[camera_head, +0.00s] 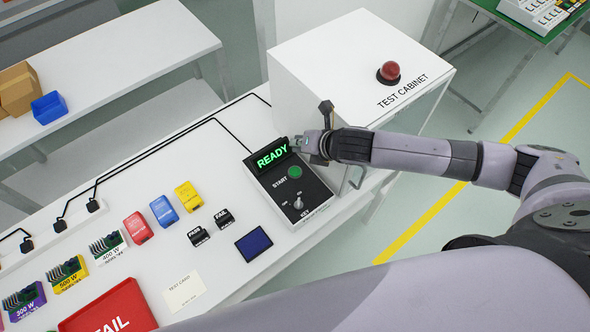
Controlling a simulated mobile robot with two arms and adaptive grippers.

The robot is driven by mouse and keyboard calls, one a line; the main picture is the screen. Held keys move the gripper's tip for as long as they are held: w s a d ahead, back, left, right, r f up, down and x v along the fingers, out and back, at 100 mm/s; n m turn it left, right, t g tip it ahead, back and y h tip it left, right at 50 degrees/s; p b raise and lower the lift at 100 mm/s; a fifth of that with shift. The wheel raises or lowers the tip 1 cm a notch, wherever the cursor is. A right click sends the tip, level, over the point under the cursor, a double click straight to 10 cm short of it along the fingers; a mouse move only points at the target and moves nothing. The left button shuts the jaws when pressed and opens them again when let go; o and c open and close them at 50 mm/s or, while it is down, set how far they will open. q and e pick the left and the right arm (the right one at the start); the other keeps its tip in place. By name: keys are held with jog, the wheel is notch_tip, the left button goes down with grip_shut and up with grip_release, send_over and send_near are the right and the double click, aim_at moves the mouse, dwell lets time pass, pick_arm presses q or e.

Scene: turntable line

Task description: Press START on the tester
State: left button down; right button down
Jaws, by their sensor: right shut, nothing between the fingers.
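The tester (268,205) is a dark box on the white bench, in front of the test cabinet. Its display (272,156) reads READY in green. The green START button (295,172) is on its top face, below the display, with a key switch (298,203) lower down. My right gripper (297,143) is shut and empty at the tester's upper right, by the right end of the display. It is beyond the START button in the picture, and the button is uncovered. I cannot tell whether the fingertips touch the tester. My left gripper is not in view.
The white test cabinet (330,60) with a red button (389,72) stands behind the tester. A blue pad (254,243), PASS and FAIL blocks, colored boxes, wattage modules and a red FAIL tray (110,308) lie to the left. A black cable (150,153) runs along the bench.

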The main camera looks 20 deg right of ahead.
jog(key=b, duration=0.8)
send_over(297, 170)
notch_tip(297, 170, down, 7)
jog(key=shift+d+r, duration=0.1)
jog(key=shift+f, duration=0.95)
jog(key=shift+f, duration=0.15)
jog(key=shift+f, duration=0.3)
jog(key=shift+f+b, duration=0.3)
jog(key=shift+f, duration=0.15)
dwell(0.5)
jog(key=shift+r, duration=0.1)
jog(key=shift+r+p, duration=0.75)
jog(key=shift+p, duration=0.3)
